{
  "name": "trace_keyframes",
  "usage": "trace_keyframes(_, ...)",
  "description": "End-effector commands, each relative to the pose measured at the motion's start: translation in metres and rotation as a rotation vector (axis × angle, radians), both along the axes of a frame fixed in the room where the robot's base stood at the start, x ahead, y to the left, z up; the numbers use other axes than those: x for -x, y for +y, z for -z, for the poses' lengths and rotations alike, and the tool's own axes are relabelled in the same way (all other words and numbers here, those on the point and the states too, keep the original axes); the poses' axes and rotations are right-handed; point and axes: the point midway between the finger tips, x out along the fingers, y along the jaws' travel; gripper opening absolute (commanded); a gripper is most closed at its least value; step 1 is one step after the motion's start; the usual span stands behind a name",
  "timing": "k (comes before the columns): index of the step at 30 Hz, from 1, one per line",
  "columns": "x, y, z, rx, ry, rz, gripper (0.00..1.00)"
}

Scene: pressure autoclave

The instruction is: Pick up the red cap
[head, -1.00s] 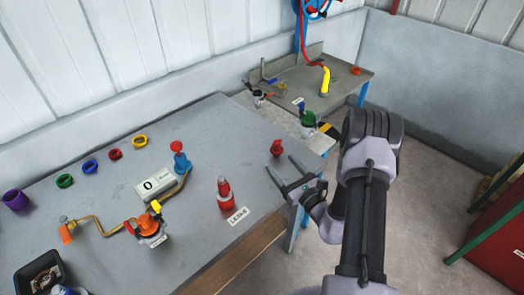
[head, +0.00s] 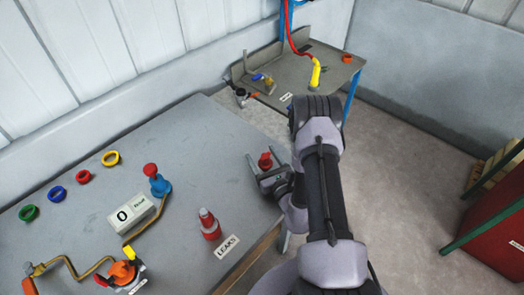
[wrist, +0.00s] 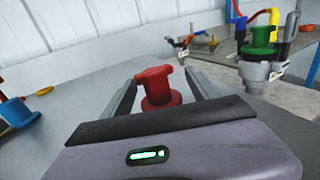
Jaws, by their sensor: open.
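The red cap (head: 265,161) stands upright near the right end of the grey workbench (head: 150,115). It also shows in the wrist view (wrist: 158,88), with a wide round base and a narrower top. My gripper (head: 262,153) is open, with one finger on each side of the cap. In the wrist view the cap sits between the fingers (wrist: 161,78), and a gap shows on both sides. The lower front of the cap's base is partly hidden by the gripper body.
A red bottle (head: 209,224) and a LEAKS label (head: 227,246) are on the bench left of my gripper. Several coloured rings lie at the back left. A second table (head: 320,75) stands behind.

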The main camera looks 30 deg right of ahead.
Motion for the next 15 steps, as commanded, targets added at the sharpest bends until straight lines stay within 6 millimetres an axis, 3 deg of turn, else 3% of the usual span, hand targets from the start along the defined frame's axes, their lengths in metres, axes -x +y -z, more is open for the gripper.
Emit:
trace_keyframes(7,-0.0001,0.0017,0.0003,0.000,0.000,0.002,0.68)
trace_keyframes(15,-0.0001,0.0016,0.0001,0.000,0.000,0.002,0.15)
